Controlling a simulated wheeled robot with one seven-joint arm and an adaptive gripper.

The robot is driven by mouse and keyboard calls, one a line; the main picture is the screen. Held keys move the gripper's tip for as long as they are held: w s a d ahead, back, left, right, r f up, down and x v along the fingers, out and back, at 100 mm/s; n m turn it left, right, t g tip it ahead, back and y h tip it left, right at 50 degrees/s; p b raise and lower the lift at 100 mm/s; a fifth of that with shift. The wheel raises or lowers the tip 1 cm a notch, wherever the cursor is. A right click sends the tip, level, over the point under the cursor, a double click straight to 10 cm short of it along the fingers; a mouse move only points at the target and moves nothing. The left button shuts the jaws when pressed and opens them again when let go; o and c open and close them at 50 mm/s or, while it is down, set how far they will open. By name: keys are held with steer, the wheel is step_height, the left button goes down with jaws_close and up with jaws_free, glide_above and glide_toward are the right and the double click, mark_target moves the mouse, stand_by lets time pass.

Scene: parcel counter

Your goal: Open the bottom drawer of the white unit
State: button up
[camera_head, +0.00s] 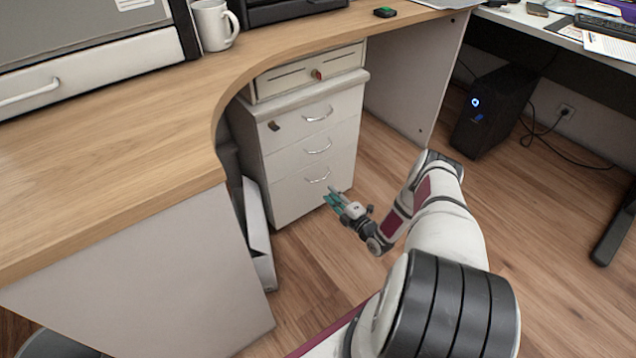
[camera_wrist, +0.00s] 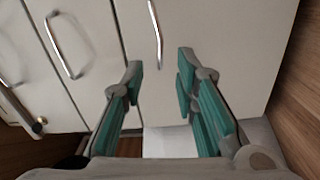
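The white unit (camera_head: 268,170) stands under the wooden counter, with three drawers that look closed, each with a curved metal handle. The bottom drawer (camera_head: 295,199) has its handle (camera_head: 318,177) near its top edge. My gripper (camera_head: 333,198) is in front of the bottom drawer, just below and right of that handle. In the wrist view my gripper (camera_wrist: 160,62) is open and empty. There the bottom handle (camera_wrist: 155,35) lies ahead of the gap between the fingertips, on the bottom drawer (camera_wrist: 235,50). I cannot tell how far the fingertips are from it.
The wooden counter (camera_head: 120,150) curves around above the unit's left. A white object (camera_head: 257,235) stands on the floor left of the unit. A counter side panel (camera_head: 410,80) is at the right behind. A black computer tower (camera_head: 492,110) stands farther right. Floor before the unit is open.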

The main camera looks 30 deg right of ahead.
mark_target(319, 180)
steer(key=w+b, duration=0.3)
steer(key=w, duration=0.6)
steer(key=shift+a, duration=0.1)
steer(key=shift+s, duration=0.1)
steer(key=shift+c, duration=0.2)
jaws_close()
